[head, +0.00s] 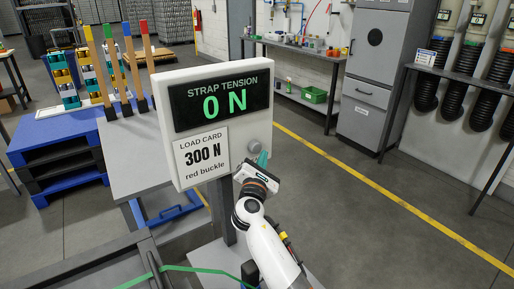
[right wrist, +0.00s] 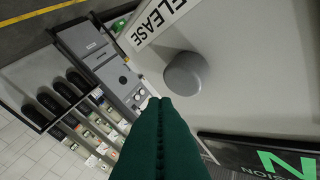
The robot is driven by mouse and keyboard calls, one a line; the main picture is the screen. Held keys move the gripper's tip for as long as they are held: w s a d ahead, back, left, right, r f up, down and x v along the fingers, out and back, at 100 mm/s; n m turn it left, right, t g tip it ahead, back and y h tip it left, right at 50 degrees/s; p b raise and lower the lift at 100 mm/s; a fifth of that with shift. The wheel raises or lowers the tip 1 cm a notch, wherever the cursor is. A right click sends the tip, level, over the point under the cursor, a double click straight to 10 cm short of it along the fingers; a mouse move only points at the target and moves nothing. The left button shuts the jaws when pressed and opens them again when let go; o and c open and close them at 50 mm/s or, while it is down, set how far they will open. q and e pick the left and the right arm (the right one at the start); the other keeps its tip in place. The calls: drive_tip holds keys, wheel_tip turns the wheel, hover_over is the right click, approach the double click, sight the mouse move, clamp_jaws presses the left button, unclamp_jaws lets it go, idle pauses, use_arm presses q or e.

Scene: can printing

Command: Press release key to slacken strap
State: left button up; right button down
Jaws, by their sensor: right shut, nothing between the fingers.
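A white tension panel (head: 222,82) shows a black display reading "STRAP TENSION 0 N" in green. The grey round release key (head: 253,145) is at its lower right; in the right wrist view the key (right wrist: 186,74) sits beside a "RELEASE" label (right wrist: 157,22). My right gripper (head: 263,159) is shut and empty, just below and right of the key. Its green fingers (right wrist: 165,130) point towards the panel in the right wrist view, and their tips appear beside the key; contact cannot be told. A green strap (head: 195,268) runs low in front. My left gripper is not in view.
A load card (head: 201,156) reading "300 N red buckle" is on the panel's lower left. Upright posts with coloured tops (head: 112,62) stand behind left, near a blue pallet (head: 55,132). A grey cabinet (head: 370,85) stands behind. Floor to the right is clear.

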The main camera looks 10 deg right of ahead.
drive_tip(key=s, duration=0.1)
drive_tip(key=s+d+p, duration=0.1)
drive_tip(key=s+p, duration=0.1)
drive_tip(key=s, duration=0.1)
drive_tip(key=shift+d, duration=0.25)
idle(0.4)
